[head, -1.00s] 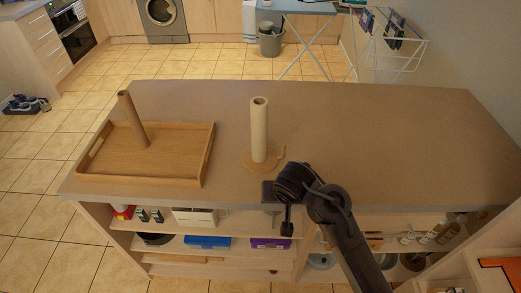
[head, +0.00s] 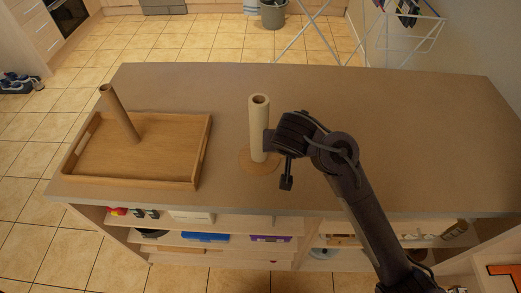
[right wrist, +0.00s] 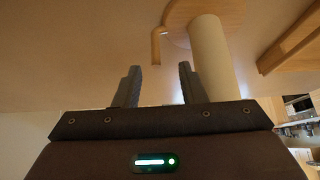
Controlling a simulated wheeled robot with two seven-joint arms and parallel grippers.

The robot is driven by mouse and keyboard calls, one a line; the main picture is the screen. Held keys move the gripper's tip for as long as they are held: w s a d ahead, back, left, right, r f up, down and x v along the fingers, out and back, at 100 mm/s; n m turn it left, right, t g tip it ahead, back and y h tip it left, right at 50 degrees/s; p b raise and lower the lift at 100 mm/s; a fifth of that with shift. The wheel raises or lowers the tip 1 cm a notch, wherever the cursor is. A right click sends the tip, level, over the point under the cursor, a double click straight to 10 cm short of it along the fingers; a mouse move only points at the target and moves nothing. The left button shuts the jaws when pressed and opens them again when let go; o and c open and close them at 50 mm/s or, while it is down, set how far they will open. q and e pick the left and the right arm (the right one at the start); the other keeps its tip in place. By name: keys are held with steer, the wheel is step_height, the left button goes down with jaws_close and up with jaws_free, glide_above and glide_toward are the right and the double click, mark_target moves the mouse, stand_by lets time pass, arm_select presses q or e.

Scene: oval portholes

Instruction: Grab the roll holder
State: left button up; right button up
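The roll holder has a round wooden base (head: 246,160) on the counter with an upright pale paper roll (head: 258,120) on it. In the right wrist view the base (right wrist: 205,12), the roll (right wrist: 210,58) and a short wooden side arm (right wrist: 156,47) show. My right gripper (head: 268,141) is beside the roll, on its right in the head view. In the right wrist view the gripper (right wrist: 158,72) is open with nothing between its fingers. The side arm lies just beyond the gap, and the roll is past the right finger. My left gripper is not in view.
A wooden tray (head: 195,150) with raised sides is on the counter's left, with a brown tube (head: 122,117) leaning in it. The counter (head: 400,130) is clear to the right. Stocked shelves (head: 240,232) are under its front edge.

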mark_target(272, 162)
steer(key=x, duration=0.4)
steer(key=shift+w+d, duration=0.35)
steer(key=shift+w+f, duration=0.1)
steer(key=shift+f, duration=0.15)
steer(key=c, duration=0.7)
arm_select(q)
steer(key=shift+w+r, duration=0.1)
arm_select(e)
jaws_close()
steer(key=shift+r, duration=0.1)
